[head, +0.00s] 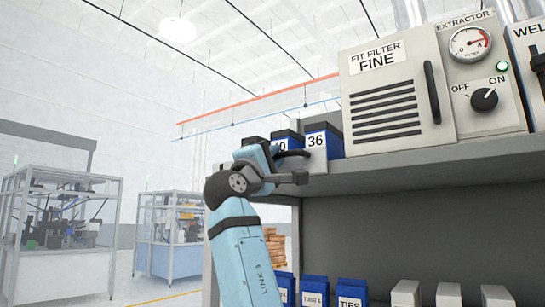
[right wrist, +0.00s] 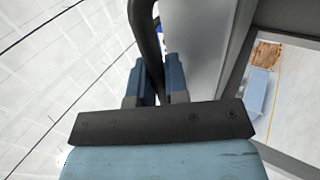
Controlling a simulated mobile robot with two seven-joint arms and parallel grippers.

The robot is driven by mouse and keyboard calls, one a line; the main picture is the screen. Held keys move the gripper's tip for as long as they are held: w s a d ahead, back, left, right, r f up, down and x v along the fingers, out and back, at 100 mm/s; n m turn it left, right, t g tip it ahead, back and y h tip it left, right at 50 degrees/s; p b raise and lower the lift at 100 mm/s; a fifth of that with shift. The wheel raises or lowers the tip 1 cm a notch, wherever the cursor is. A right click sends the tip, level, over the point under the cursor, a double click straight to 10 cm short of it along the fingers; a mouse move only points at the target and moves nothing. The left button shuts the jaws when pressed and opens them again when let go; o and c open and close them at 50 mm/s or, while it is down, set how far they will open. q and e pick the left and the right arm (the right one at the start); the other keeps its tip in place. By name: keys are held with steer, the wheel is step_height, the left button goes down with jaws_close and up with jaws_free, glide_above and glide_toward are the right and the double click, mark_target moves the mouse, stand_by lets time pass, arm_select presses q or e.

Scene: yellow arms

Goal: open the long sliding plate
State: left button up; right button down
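No long sliding plate can be told for certain. My right gripper (head: 290,166), on a light-blue arm, is at the left end of the grey shelf, in front of the blue boxes. A dark curved bar (right wrist: 143,25) runs down between its blue fingers in the right wrist view (right wrist: 158,85); what it belongs to is unclear. The fingers are close on either side of the bar, but whether they grip it I cannot tell. A grey surface (right wrist: 200,35) lies beside the fingers. My left gripper is not in view.
The shelf (head: 420,172) carries a filter unit (head: 385,95) with a black handle (head: 433,92), and an extractor panel (head: 480,75) with a gauge and knob. A blue box marked 36 (head: 325,136) stands behind the gripper. Grey blocks (head: 450,294) and blue bins (head: 350,292) stand below.

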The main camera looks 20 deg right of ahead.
arm_select(q)
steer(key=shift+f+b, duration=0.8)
steer(key=shift+b, duration=0.15)
arm_select(e)
step_height(320, 180, down, 4)
steer(key=shift+f, duration=0.1)
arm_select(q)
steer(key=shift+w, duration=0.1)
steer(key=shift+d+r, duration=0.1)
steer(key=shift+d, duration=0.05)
arm_select(e)
steer(key=c, duration=1.4)
jaws_free()
arm_select(q)
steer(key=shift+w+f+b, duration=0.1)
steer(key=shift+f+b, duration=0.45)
steer(key=shift+b, duration=0.5)
arm_select(e)
steer(key=v, duration=1.3)
steer(key=shift+s+a+f, duration=0.15)
steer(key=shift+s+a, duration=0.1)
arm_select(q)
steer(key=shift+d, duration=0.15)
